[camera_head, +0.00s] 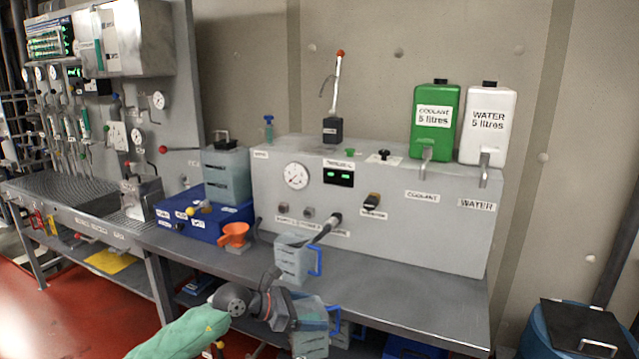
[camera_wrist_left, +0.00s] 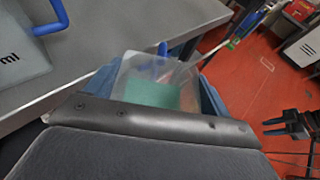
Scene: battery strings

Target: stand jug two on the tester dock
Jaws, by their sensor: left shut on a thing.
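My left gripper (camera_head: 284,308) is shut on a clear jug (camera_head: 313,342) with a blue handle, in front of the bench edge. In the left wrist view the held jug (camera_wrist_left: 150,90) shows greenish contents between the fingers. A second blue-handled jug (camera_head: 291,262) stands on the bench just behind, beside the dark hose end; its side with "ml" shows in the left wrist view (camera_wrist_left: 22,55). I cannot read which jug is two, nor make out which fixture is the tester dock. My right gripper (camera_wrist_left: 272,127) shows in the left wrist view, apparently open and empty.
The grey bench (camera_head: 400,305) carries a gauge unit (camera_head: 440,235) with a green coolant container (camera_head: 434,120) and a white water container (camera_head: 487,125). The bench's right front is clear.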

